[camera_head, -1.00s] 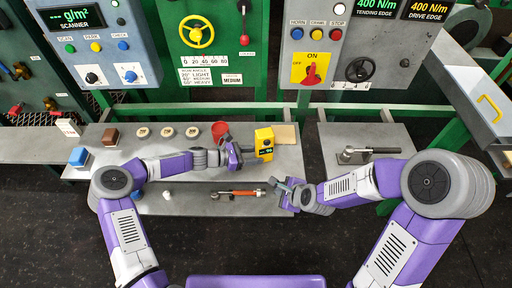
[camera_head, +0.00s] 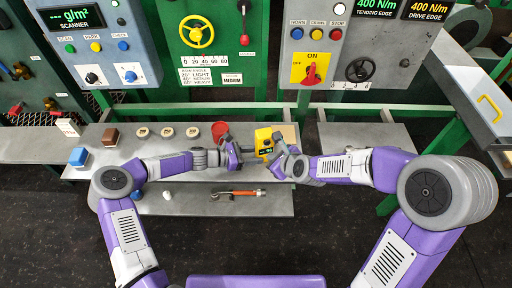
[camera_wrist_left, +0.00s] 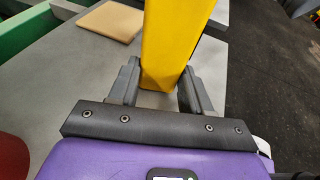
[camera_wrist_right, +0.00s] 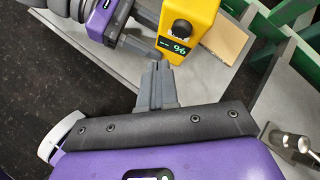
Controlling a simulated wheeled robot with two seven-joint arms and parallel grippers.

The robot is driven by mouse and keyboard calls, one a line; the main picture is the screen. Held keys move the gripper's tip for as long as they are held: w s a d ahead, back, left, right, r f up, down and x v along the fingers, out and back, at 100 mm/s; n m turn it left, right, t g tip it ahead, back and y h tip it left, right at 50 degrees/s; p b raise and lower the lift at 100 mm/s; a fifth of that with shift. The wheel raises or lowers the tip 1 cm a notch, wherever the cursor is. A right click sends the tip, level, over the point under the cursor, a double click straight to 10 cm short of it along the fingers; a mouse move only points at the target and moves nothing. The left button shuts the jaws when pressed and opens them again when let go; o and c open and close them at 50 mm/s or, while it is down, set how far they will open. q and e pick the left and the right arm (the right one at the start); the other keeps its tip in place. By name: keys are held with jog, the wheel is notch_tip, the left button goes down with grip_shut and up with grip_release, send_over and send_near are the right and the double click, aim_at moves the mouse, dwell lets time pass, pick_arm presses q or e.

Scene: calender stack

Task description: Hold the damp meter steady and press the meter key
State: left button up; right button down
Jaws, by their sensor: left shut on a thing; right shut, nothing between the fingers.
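The yellow damp meter (camera_head: 263,138) is held above the grey bench in front of me. In the right wrist view its face (camera_wrist_right: 186,32) shows a dark round key (camera_wrist_right: 181,29) and a small screen with green characters (camera_wrist_right: 175,48). My left gripper (camera_head: 246,151) is shut on the meter; in the left wrist view its fingers (camera_wrist_left: 160,92) lie on either side of the yellow body. My right gripper (camera_head: 277,152) is shut and empty. Its fingertips (camera_wrist_right: 158,68) are close below the meter's face; I cannot tell whether they touch it.
A tan pad (camera_head: 289,133) lies behind the meter. An orange-handled tool (camera_head: 240,193) lies in front. Control panels stand behind.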

aim_at(264, 147)
jog(key=shift+w+a, duration=0.15)
jog(key=shift+w, duration=0.55)
jog(key=shift+w+a, duration=0.15)
jog(key=shift+w, duration=0.5)
jog(key=shift+w, duration=0.1)
dwell(1.0)
jog(key=shift+w, duration=0.35)
jog(key=shift+w+a, duration=0.1)
dwell(0.3)
jog(key=shift+s, duration=0.55)
jog(key=shift+s, duration=0.1)
jog(key=s, duration=0.2)
jog(key=s+d, duration=0.1)
jog(key=s, duration=0.2)
jog(key=shift+s+d, duration=0.25)
jog(key=shift+s, duration=0.1)
